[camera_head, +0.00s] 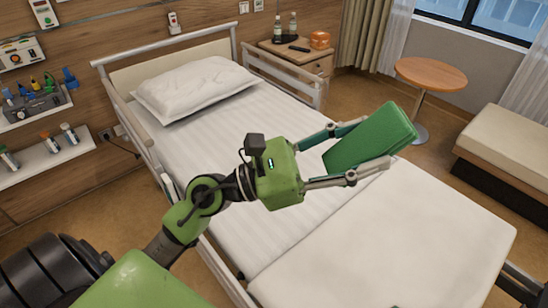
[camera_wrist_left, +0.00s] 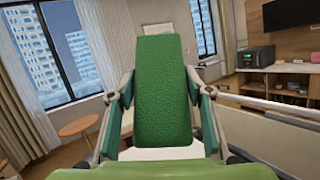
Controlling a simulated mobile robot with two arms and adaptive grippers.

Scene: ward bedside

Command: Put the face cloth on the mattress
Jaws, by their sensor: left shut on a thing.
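The face cloth (camera_head: 372,138) is a green, thick, folded block with a textured surface. My left gripper (camera_head: 370,150) is shut on it, one finger on each side, and holds it over the bed. The cloth also stands between the two fingers in the left wrist view (camera_wrist_left: 164,92). The mattress (camera_head: 210,140) is white and striped, with a plain white cover (camera_head: 400,245) over its near part. The cloth appears above the mattress's right side; the gap between them is hard to judge. My right gripper is in neither view.
A white pillow (camera_head: 195,88) lies at the head of the bed. Bed rails (camera_head: 285,78) stand by the head end. A bedside cabinet (camera_head: 300,58) holds bottles and an orange item. A round table (camera_head: 430,75) and a bench (camera_head: 510,140) stand to the right. Much of the mattress is clear.

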